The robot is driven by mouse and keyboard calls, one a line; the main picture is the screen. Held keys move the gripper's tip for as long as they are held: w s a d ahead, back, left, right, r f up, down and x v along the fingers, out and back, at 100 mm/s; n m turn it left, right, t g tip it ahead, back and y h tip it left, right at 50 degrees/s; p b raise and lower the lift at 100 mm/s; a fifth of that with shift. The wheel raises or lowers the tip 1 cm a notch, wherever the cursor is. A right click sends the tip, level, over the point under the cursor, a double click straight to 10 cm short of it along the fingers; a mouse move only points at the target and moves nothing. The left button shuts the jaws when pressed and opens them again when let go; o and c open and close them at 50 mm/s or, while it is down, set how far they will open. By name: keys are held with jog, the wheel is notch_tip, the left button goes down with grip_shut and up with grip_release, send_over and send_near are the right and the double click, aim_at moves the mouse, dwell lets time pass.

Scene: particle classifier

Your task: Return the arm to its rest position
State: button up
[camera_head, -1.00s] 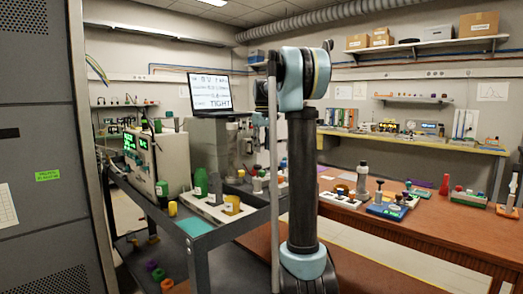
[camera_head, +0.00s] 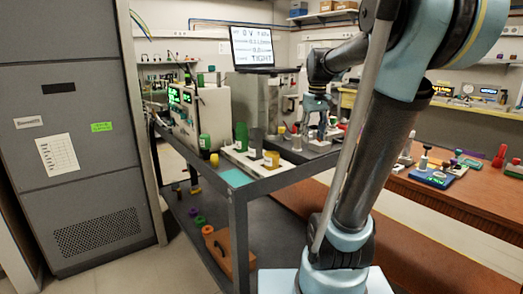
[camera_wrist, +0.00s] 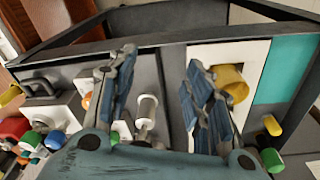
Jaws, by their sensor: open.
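My arm (camera_head: 375,165) stands at the right of the head view, its lower link tilted and its forearm reaching left over the grey bench. My gripper (camera_head: 318,128) hangs fingers down over the bench's far right part, partly small and dark in that view. In the wrist view my gripper (camera_wrist: 158,85) has its two blue-padded fingers well apart, with nothing held between them. A white-topped cylindrical knob (camera_wrist: 146,108) shows in the gap, apart from the fingers as far as I can see.
The instrument box (camera_head: 208,118) and laptop (camera_head: 251,47) are behind. A grey cabinet (camera_head: 75,200) is at left; the brown table (camera_head: 440,205) at right holds several items.

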jog(key=s+f+m+t, duration=0.1)
jog(key=s+f+m, duration=0.1)
jog(key=s+f, duration=1.9)
jog(key=shift+m, duration=0.4)
jog(key=shift+a, duration=0.1)
